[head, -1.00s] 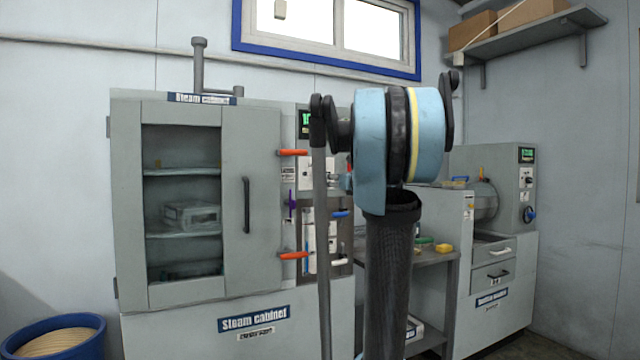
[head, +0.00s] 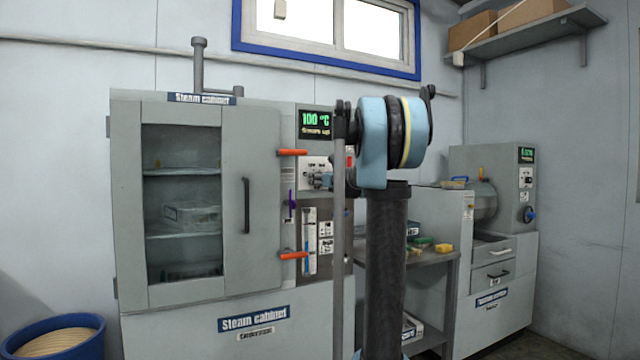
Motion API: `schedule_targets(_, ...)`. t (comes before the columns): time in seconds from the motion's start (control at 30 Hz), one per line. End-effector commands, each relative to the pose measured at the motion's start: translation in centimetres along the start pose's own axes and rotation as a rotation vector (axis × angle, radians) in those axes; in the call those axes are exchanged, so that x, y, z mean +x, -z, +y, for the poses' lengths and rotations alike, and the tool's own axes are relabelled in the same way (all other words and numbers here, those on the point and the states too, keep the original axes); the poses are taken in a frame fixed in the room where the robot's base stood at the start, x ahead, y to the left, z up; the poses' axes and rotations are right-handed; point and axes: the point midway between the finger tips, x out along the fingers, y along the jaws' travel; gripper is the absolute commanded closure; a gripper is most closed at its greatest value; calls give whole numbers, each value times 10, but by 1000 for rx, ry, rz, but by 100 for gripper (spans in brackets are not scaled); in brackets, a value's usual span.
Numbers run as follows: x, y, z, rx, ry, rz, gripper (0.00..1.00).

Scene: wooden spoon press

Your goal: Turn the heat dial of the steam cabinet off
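The steam cabinet (head: 128,200) is a grey cabinet at the left with a windowed door (head: 250,140), which is closed. Its control column is right of the door, with a lit green display (head: 314,120) reading 100 °C. Below the display is a pale control panel (head: 309,165). My gripper (head: 318,181) appears small and dark in front of this panel, partly behind my arm. I cannot make out its fingers or whether they touch anything. The heat dial cannot be told apart from the gripper there.
Orange-red door handles (head: 293,153) stick out near the column. A grey side table (head: 435,258) with small items and a second machine (head: 505,270) stand to the right. A blue tub (head: 85,345) is at the lower left. A shelf with boxes (head: 470,30) hangs upper right.

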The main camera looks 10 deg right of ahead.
Motion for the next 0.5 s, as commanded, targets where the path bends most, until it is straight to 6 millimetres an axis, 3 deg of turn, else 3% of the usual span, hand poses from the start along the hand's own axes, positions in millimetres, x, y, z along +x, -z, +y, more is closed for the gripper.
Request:
schedule_targets(0.33,3,0,0,0,0,0,41)
schedule_targets(0.5,2,0,0,0,0,0,79)
